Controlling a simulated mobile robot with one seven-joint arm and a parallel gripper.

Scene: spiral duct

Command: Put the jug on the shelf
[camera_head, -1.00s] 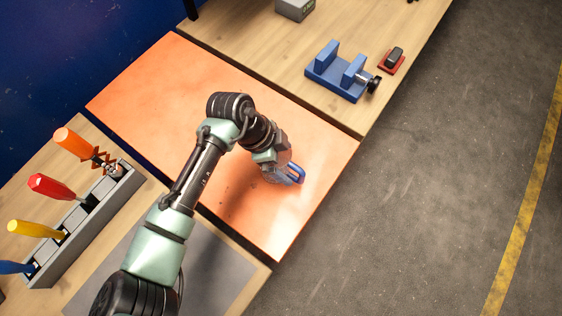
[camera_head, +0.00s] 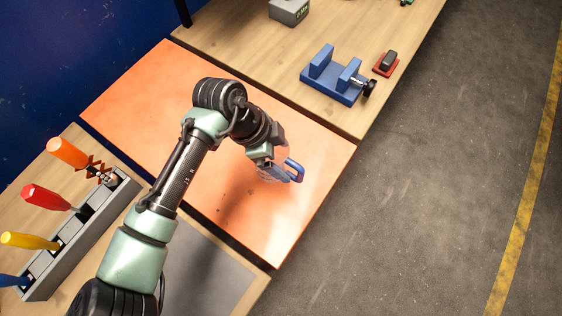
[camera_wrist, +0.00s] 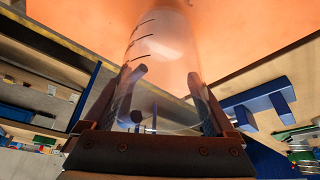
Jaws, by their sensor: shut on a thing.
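The jug (camera_head: 274,175) is clear with a blue handle, and hangs over the orange tabletop (camera_head: 130,105) near its right side. In the wrist view the jug (camera_wrist: 165,50) is a see-through cylinder with dark measuring marks on its wall. My gripper (camera_wrist: 155,118) is shut on the jug, one finger on each side of it. In the head view my gripper (camera_head: 266,160) partly hides the jug's body. I cannot make out for certain which surface is the shelf.
A blue vise (camera_head: 338,75), a black-and-red item (camera_head: 386,63) and a grey box (camera_head: 289,11) stand on the wooden bench at the back. A grey rack (camera_head: 75,235) with several coloured-handled tools is at left. Bare floor (camera_head: 430,190) lies to the right.

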